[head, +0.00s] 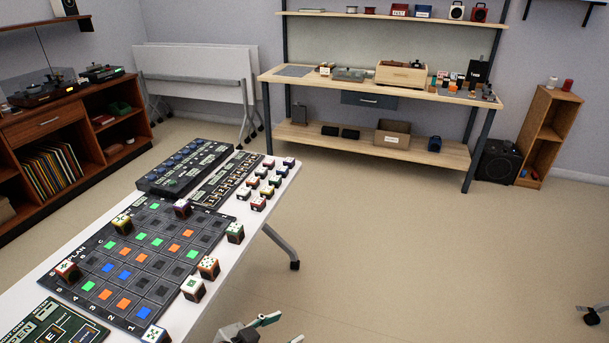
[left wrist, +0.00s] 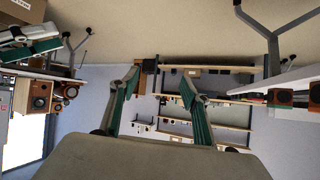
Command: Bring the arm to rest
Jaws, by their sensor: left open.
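My left gripper (head: 279,331) shows at the bottom edge of the head view, over the floor to the right of the white table's near end. Its green fingers are spread apart with nothing between them. In the left wrist view the open gripper (left wrist: 160,80) shows again, with the wall shelf beyond it in an upside-down picture. Much of the left arm is outside the head view.
A white table (head: 272,195) at left carries a dark grid board (head: 98,262), several cubes and a control panel (head: 183,166). A wooden workbench (head: 440,93) and a speaker (head: 497,161) stand at the back. A wooden cabinet (head: 75,113) is at left. The middle floor is clear.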

